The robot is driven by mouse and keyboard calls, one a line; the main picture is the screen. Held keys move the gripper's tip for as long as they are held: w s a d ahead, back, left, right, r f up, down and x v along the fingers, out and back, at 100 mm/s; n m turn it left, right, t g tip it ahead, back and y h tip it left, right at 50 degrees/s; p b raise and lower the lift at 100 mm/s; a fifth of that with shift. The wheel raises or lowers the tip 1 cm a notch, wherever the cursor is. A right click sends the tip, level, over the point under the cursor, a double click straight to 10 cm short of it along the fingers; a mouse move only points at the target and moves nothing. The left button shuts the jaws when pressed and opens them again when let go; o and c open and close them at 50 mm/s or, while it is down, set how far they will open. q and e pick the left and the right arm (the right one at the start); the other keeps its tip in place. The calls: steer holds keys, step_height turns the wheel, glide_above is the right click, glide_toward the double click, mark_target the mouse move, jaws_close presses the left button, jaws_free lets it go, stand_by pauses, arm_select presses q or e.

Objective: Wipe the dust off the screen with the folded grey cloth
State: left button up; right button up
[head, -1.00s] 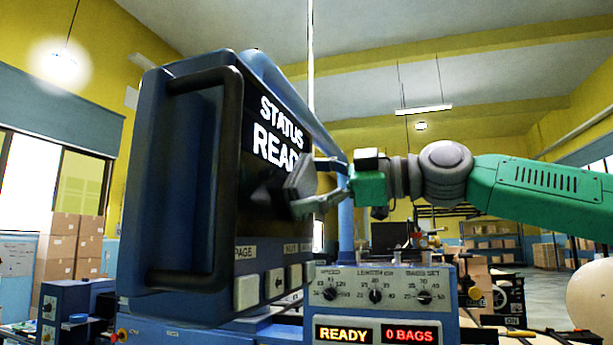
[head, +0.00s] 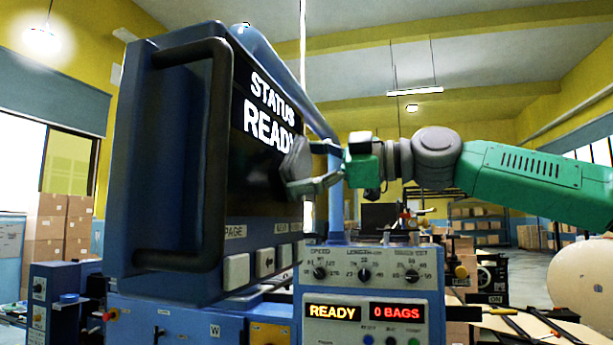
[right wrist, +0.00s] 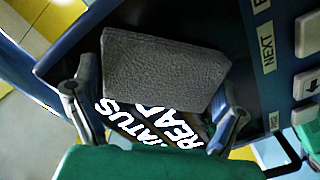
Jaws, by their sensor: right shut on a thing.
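The screen (head: 262,190) is dark with white text reading STATUS READY, set in a blue housing at the left of the head view. It also shows in the right wrist view (right wrist: 150,126), close in front of the fingers. My right gripper (head: 318,175) is shut on the folded grey cloth (head: 296,166), at the right part of the screen. In the right wrist view the cloth (right wrist: 163,70) spans between the two fingers and covers part of the screen. Whether it touches the glass I cannot tell. No dust can be made out. My left gripper is out of view.
A black handle bar (head: 212,150) stands out at the housing's near side. Page buttons (head: 265,262) line the screen's lower edge. A control panel (head: 370,275) with knobs and lit displays sits below my right gripper. Cardboard boxes (head: 62,225) are stacked at the far left.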

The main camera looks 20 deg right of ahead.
mark_target(299, 163)
steer(key=shift+s+a+b, duration=0.35)
steer(key=shift+s+a, duration=0.25)
steer(key=shift+s, duration=0.2)
steer(key=shift+s+a+f+b, duration=0.1)
steer(key=shift+s+a+b, duration=0.25)
steer(key=shift+s+b, duration=0.2)
steer(key=shift+s+a+b, duration=0.3)
steer(key=shift+s+a, duration=0.15)
steer(key=shift+s, duration=0.25)
steer(key=shift+s+a, duration=0.2)
steer(key=shift+s, duration=0.05)
steer(key=shift+s+a+b, duration=0.35)
steer(key=shift+s+b, duration=0.2)
steer(key=shift+s+a+b, duration=0.35)
steer(key=shift+s+a, duration=0.3)
steer(key=shift+s, duration=0.2)
steer(key=shift+d, duration=0.15)
